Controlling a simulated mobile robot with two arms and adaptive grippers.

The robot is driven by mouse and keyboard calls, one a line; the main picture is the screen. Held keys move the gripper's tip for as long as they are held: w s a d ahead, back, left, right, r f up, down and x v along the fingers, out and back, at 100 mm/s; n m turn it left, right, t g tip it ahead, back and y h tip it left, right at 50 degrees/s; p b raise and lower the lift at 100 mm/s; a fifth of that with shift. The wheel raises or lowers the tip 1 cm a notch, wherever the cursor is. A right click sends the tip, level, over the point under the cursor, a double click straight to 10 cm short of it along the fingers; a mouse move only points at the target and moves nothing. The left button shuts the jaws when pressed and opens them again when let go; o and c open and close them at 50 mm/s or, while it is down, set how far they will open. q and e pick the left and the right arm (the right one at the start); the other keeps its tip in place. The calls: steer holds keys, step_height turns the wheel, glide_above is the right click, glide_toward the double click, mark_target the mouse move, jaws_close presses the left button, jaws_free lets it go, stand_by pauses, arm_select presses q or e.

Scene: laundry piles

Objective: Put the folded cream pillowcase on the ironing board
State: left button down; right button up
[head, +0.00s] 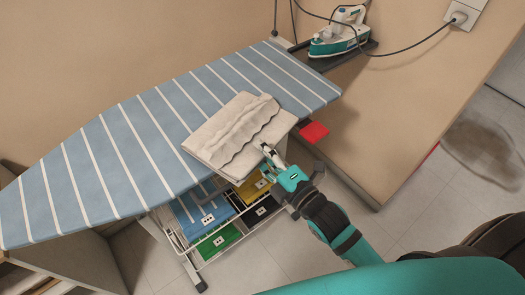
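The folded cream pillowcase (228,124), with a wavy ruffle across its top, is over the front edge of the blue, white-striped ironing board (128,148), right of the middle. Its near right side juts past the board edge. I cannot tell whether its underside touches the board all over. My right gripper (268,155) is at the pillowcase's near right edge and looks shut on it; its fingertips are small and partly hidden by cloth. My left gripper is out of view.
A teal and white iron (340,32) stands on a rest at the board's far right end, its cord running to a wall socket (459,17). Below the board are blue, yellow, green and black bins (220,241). A red piece (313,131) juts out right of the pillowcase.

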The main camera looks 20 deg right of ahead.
steer(key=o, duration=0.5)
steer(key=shift+c, duration=0.2)
steer(key=shift+r, duration=0.2)
steer(key=b+v, duration=0.1)
steer(key=v, duration=1.1)
steer(key=shift+b, duration=0.3)
